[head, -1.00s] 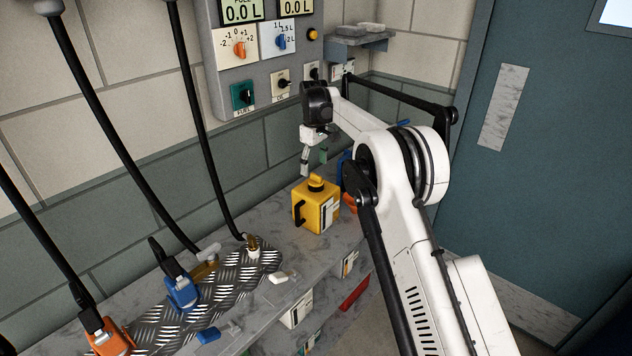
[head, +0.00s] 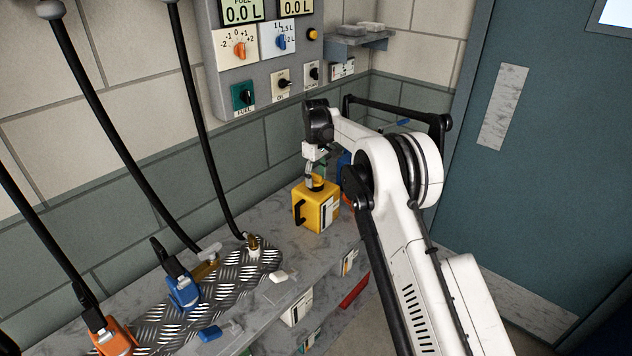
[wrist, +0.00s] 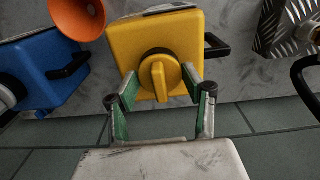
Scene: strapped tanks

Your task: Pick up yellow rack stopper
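The yellow stopper, a round cap with a raised grip bar, sits on top of the yellow tank (head: 318,212); in the wrist view the stopper (wrist: 159,77) is seen from above. My gripper (wrist: 158,82) is open, with one green-padded finger on each side of the stopper. No clear contact shows between fingers and stopper. In the head view my gripper (head: 312,180) is right above the tank and partly hides the stopper. The tank stands upright on the grey shelf, its black handle (head: 299,215) facing left.
A blue tank (wrist: 45,70) and an orange conical part (wrist: 77,14) are close beside the yellow tank. A metal plate (head: 225,285) carries blue and orange hose fittings. A small white piece (head: 278,277) and a blue piece (head: 209,333) lie nearby. The control panel is behind.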

